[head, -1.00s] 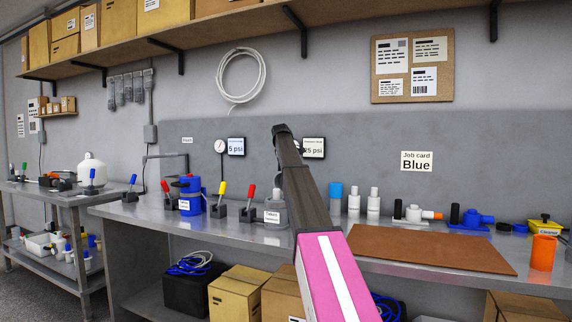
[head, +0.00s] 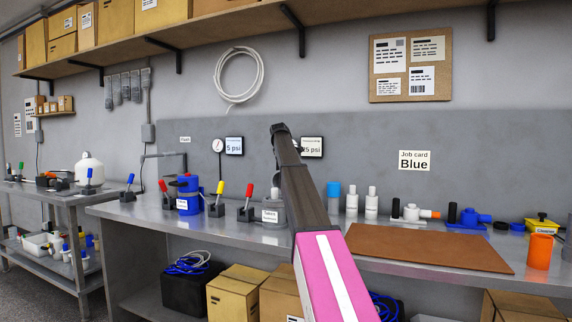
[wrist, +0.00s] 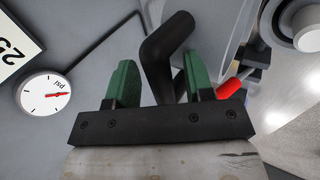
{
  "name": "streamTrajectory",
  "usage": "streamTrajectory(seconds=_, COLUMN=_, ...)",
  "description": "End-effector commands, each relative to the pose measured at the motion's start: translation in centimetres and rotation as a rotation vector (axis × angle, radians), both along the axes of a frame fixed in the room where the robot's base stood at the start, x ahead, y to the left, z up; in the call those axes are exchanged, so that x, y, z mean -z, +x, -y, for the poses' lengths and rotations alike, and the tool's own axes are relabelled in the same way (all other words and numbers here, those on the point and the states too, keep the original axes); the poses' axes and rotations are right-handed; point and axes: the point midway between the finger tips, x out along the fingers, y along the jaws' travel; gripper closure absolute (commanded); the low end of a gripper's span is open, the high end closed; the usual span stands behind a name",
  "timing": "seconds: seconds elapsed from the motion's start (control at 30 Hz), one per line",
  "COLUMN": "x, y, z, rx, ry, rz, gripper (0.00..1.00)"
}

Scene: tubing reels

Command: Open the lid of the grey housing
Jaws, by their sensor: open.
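The grey housing (head: 272,206) stands on the bench in the head view, with a white label on its front. My arm hides its right side. In the wrist view a large grey rounded body (wrist: 205,25), which looks like the housing, fills the upper middle. A dark bent handle (wrist: 168,55) sticks out beside it. My gripper (wrist: 160,80) is open, with one green finger on each side of the handle. I cannot tell whether the fingers touch it. My gripper is hidden in the head view. Whether the lid is shut cannot be told.
A red-handled valve (head: 247,205) and a blue housing (head: 188,194) stand to the left. White bottles (head: 371,203) stand right of my arm. A gauge (wrist: 43,94) shows at left in the wrist view. The brown mat (head: 430,247) is bare.

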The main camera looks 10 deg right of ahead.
Motion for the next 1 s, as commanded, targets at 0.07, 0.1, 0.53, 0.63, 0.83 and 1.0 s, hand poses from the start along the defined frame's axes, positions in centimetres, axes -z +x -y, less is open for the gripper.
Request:
streamTrajectory(seconds=0.07, x=-0.5, y=-0.2, z=-0.2, rx=0.0, ry=-0.001, rz=0.001, gripper=0.52)
streamTrajectory(seconds=0.1, x=-0.8, y=-0.3, z=-0.3, rx=-0.001, ry=0.0, rz=0.001, gripper=0.52)
streamTrajectory(seconds=0.53, x=-7.0, y=-3.2, z=-2.4, rx=-0.001, ry=-0.001, rz=0.002, gripper=0.52)
streamTrajectory(seconds=0.63, x=-8.3, y=-3.8, z=-2.8, rx=-0.001, ry=-0.001, rz=0.002, gripper=0.52)
streamTrajectory(seconds=0.83, x=-9.2, y=-4.2, z=-3.1, rx=-0.002, ry=-0.001, rz=-0.001, gripper=0.52)
streamTrajectory(seconds=1.0, x=-9.2, y=-4.2, z=-3.1, rx=-0.001, ry=0.0, rz=0.0, gripper=0.52)
